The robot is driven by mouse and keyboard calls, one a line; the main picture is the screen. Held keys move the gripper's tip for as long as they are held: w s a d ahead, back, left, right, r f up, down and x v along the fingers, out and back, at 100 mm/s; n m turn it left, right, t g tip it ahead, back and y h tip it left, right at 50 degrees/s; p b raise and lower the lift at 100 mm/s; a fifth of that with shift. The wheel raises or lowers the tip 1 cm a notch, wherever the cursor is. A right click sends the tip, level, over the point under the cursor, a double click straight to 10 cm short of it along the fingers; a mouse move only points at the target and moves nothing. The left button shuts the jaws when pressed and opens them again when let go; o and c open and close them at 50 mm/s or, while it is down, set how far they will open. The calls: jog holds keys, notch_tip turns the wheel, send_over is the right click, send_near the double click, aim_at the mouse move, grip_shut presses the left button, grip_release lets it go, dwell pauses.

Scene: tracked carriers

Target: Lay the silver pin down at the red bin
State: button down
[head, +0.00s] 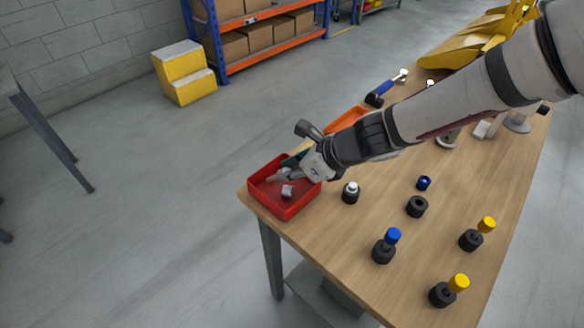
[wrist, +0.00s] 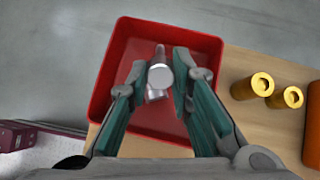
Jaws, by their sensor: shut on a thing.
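The red bin (head: 262,200) sits at the near left corner of the wooden table; it also shows in the wrist view (wrist: 108,75). My gripper (head: 284,180) is over the bin. In the wrist view, my gripper (wrist: 157,82) is shut on the silver pin (wrist: 159,76), whose round end faces the camera between the teal fingers. The pin also shows in the head view as a short grey cylinder (head: 287,191) against the bin's inside. I cannot tell whether it touches the bin floor.
An orange bin (head: 346,119) stands just behind the red one. Two yellow cylinders (wrist: 262,84) stand beside the red bin in the wrist view. A black holder with a silver top (head: 350,193) is right of the bin; other black holders (head: 383,250) stand nearer the front.

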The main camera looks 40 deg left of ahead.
jog(key=c, duration=1.3)
grip_release()
jog(key=shift+c, duration=0.2)
jog(key=v, duration=1.2)
